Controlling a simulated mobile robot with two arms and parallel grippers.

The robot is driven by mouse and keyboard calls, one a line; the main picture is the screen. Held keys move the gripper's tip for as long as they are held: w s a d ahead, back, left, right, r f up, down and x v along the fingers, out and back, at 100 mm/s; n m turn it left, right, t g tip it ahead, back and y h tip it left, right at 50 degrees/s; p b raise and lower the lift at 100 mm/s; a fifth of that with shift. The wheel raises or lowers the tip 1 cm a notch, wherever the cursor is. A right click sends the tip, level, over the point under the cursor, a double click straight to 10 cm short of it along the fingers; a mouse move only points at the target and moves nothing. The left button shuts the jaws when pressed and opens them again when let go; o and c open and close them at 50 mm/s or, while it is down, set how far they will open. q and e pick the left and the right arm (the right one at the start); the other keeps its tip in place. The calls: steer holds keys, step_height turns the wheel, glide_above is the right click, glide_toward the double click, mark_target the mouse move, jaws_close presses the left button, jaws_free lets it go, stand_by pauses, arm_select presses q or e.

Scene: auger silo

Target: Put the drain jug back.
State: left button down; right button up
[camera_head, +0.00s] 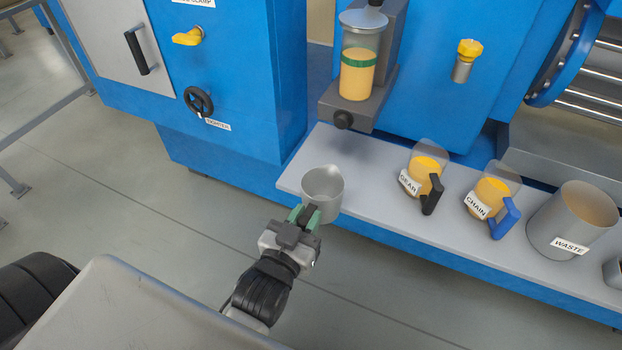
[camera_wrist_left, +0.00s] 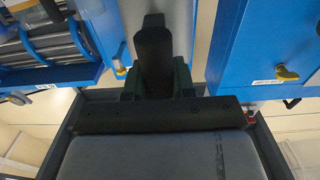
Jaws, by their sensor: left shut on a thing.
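The drain jug, a plain grey metal cup (camera_head: 323,188), is at the left end of the grey shelf (camera_head: 370,201) in the head view. It looks upright, and I cannot tell whether it rests on the shelf or hangs just above it. My left gripper (camera_head: 305,214) reaches it from the front, its green fingers shut on the jug's handle. In the left wrist view the dark handle (camera_wrist_left: 154,62) stands between the green fingers of the gripper (camera_wrist_left: 157,82). The jug's inside is only partly visible. My right gripper is not in view.
A GEAR jug (camera_head: 426,169), a CHAIN jug (camera_head: 490,191) and a WASTE bin (camera_head: 571,222) stand further right on the shelf. A sight glass with yellow oil (camera_head: 357,78) sits above the shelf on the blue machine (camera_head: 226,65). A yellow-topped drain fitting (camera_head: 467,57) is right of it.

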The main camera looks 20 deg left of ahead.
mark_target(323, 187)
arm_select(q)
steer(key=shift+s+a+f, duration=0.15)
steer(key=shift+a+f, duration=0.15)
steer(key=shift+f, duration=0.2)
steer(key=shift+a, duration=0.15)
steer(key=w+f+b, duration=0.1)
steer(key=w, duration=0.5)
steer(key=w+f+b, duration=0.1)
steer(key=w, duration=0.5)
steer(key=w+f+b, duration=0.1)
steer(key=w+b, duration=0.1)
steer(key=w, duration=0.4)
steer(key=shift+d+f, duration=0.2)
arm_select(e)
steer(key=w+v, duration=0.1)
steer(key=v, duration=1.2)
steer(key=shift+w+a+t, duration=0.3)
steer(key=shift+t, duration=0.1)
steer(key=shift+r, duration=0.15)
arm_select(q)
steer(key=shift+s+f, duration=0.1)
steer(key=shift+f, duration=0.1)
steer(key=c, duration=0.9)
jaws_free()
steer(key=shift+c, duration=0.2)
